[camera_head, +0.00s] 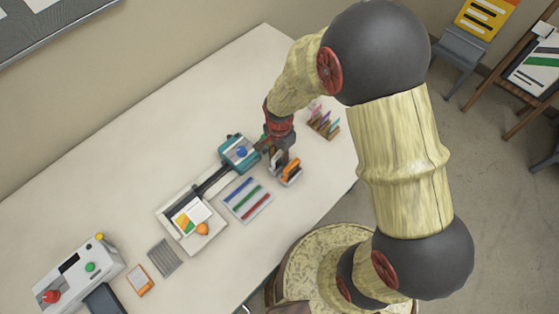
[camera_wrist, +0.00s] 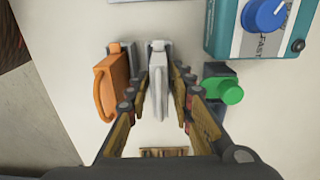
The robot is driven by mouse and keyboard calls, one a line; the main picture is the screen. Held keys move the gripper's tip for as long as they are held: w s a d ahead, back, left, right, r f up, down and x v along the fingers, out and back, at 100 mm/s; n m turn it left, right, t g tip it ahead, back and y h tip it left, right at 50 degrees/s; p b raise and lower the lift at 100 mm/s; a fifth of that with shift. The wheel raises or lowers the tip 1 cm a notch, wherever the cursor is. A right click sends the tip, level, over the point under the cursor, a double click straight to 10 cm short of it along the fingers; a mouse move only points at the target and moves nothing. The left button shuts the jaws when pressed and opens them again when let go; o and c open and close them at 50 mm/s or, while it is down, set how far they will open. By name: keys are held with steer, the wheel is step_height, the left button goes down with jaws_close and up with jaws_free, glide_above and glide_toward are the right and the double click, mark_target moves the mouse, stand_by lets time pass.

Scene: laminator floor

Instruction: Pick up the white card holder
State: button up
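The white card holder (camera_wrist: 157,75) stands on the table in the wrist view, between the two fingers of my gripper (camera_wrist: 160,80). The fingers are open, one on each side of it, with what looks like a narrow gap at each side. An orange holder (camera_wrist: 112,85) of similar shape stands close by on the left, just outside the left finger. In the head view my gripper (camera_head: 282,156) points down beside the orange holder (camera_head: 291,178). There the white holder is largely hidden by my gripper and cannot be made out clearly.
A teal unit (camera_wrist: 258,28) with a blue knob and a green-knobbed part (camera_wrist: 222,90) are close on the right. The head view shows a tray of coloured strips (camera_head: 247,200), a pen stand (camera_head: 323,122) and a grey control box (camera_head: 80,272) on the table (camera_head: 120,170).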

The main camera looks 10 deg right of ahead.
jaws_close()
steer(key=shift+r, duration=0.1)
stand_by(0.3)
